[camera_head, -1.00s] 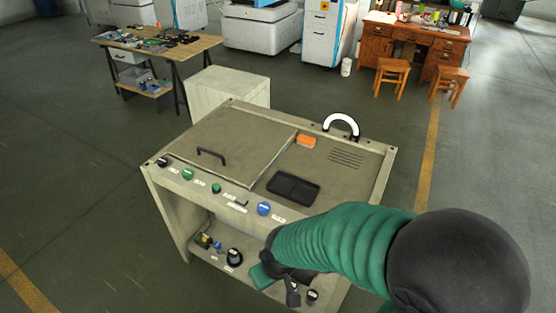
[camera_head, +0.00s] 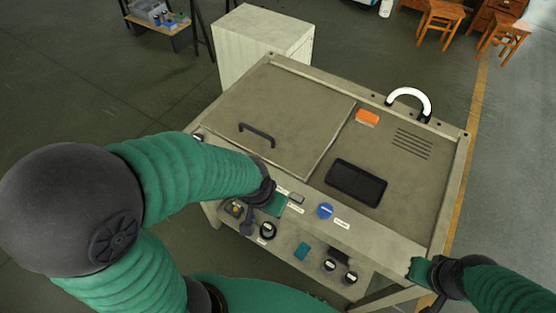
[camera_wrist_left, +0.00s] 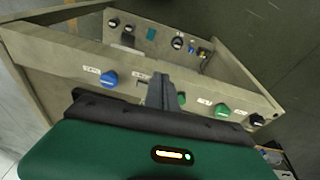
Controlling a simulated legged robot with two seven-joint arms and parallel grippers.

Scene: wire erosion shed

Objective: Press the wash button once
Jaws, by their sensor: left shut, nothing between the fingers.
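The bench's front panel (camera_head: 370,242) carries labelled controls; the labels are too small to read, so I cannot tell which is the wash button. A blue button (camera_head: 325,211) is clear of my arms and shows in the left wrist view (camera_wrist_left: 109,79). There, a green button (camera_wrist_left: 221,110) and a black knob (camera_wrist_left: 257,120) sit on the other side of my fingers. A smaller green button (camera_wrist_left: 182,98) is partly hidden by them. My left gripper (camera_wrist_left: 161,92) is shut and empty in front of the panel; contact is unclear. My right gripper (camera_head: 433,295) is at the bench's right corner, its fingers unclear.
A pale cabinet (camera_head: 262,48) stands behind.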

